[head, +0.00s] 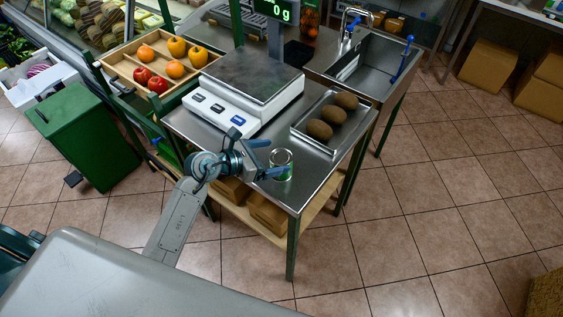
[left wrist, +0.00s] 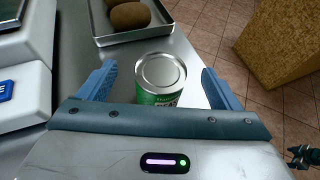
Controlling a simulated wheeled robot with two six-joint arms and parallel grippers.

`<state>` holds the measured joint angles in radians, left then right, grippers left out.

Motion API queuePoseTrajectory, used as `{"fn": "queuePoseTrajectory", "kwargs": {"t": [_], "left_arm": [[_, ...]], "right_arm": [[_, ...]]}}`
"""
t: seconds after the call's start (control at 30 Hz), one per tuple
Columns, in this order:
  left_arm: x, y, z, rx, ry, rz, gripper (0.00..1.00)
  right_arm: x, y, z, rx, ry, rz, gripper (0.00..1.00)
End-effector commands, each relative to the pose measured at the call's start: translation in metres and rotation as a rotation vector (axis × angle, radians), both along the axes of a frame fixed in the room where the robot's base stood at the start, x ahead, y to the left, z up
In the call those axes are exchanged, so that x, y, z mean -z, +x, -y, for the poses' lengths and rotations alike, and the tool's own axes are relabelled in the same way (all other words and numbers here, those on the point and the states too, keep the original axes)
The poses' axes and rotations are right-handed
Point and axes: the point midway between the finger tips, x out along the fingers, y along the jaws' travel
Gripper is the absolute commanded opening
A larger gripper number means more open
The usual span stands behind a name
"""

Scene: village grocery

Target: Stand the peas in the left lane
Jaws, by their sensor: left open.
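The peas can (head: 281,165), a small green can with a silver lid, stands upright near the front corner of the steel table. It also shows in the left wrist view (left wrist: 160,82), where the lid and part of the green label are visible. My left gripper (head: 268,160) is open at the can, with its blue fingers (left wrist: 158,74) on either side of it. Gaps show between the can and both fingers. The can's lower part is hidden by the gripper body in the wrist view. I cannot make out any lane.
A metal tray (head: 300,127) with brown kiwi-like fruit lies behind the can. A scale (head: 225,116) reading 0 g stands to the left. A wooden fruit crate (head: 123,67), a sink (head: 372,80) and a green bin (head: 88,128) are farther off.

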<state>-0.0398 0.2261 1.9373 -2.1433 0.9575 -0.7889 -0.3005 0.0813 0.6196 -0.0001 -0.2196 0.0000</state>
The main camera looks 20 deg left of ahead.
Motion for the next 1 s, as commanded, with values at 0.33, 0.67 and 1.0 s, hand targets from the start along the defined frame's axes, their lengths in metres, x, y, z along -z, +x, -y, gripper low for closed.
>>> {"fn": "queuePoseTrajectory", "kwargs": {"t": [0.33,0.67,1.0], "left_arm": [[0.014,0.02,0.022,-0.001,-0.005,-0.003,0.85],[0.027,0.035,0.036,0.0,-0.001,0.0,0.85],[0.027,0.035,0.035,0.0,-0.001,0.0,0.42]], "right_arm": [[-0.02,0.0,-0.006,0.002,0.006,-0.001,0.82],[-0.024,0.0,-0.002,0.001,0.002,-0.001,0.82],[-0.024,0.0,0.0,0.0,0.0,0.0,0.82]]}}
